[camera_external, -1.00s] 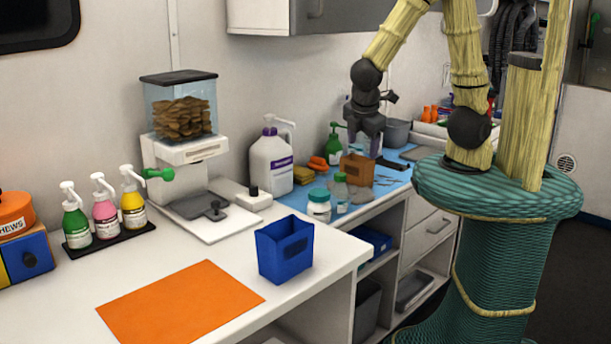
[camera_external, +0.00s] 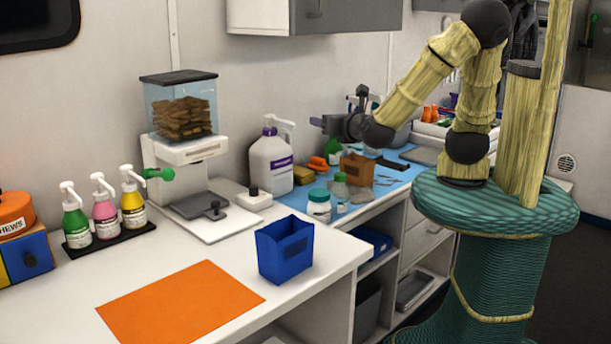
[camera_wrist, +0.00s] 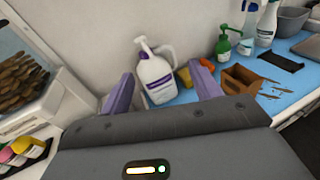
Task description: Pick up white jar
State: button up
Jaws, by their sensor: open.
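A small white jar (camera_external: 319,205) with a teal lid stands upright on the blue mat's front left part in the external view. A clear bottle with a green cap (camera_external: 340,192) stands just right of it. My gripper (camera_external: 318,126) is up in the air above and behind the jar, pointing left towards the wall, well apart from it. In the wrist view my gripper (camera_wrist: 160,88) shows two purple fingers spread wide with nothing held between them. The jar does not show in the wrist view.
A large white jug (camera_external: 271,163) stands behind the jar, and a brown box (camera_external: 357,170) is to its right. A blue bin (camera_external: 285,250) stands on the counter in front, near an orange mat (camera_external: 181,302). A treat dispenser (camera_external: 180,150) is at left.

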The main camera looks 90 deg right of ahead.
aim_at(325, 201)
jog(key=f, duration=0.7)
jog(key=a+f+n+t, duration=0.1)
jog(key=f, duration=0.6)
jog(key=w+a+f+n+t, duration=0.1)
jog(key=f, duration=0.6)
jog(key=shift+a+f, duration=0.15)
jog(key=shift+f, duration=0.15)
jog(key=shift+x, duration=2.55)
jog(key=shift+r, duration=0.15)
jog(key=shift+c, duration=0.2)
jog(key=c, duration=0.8)
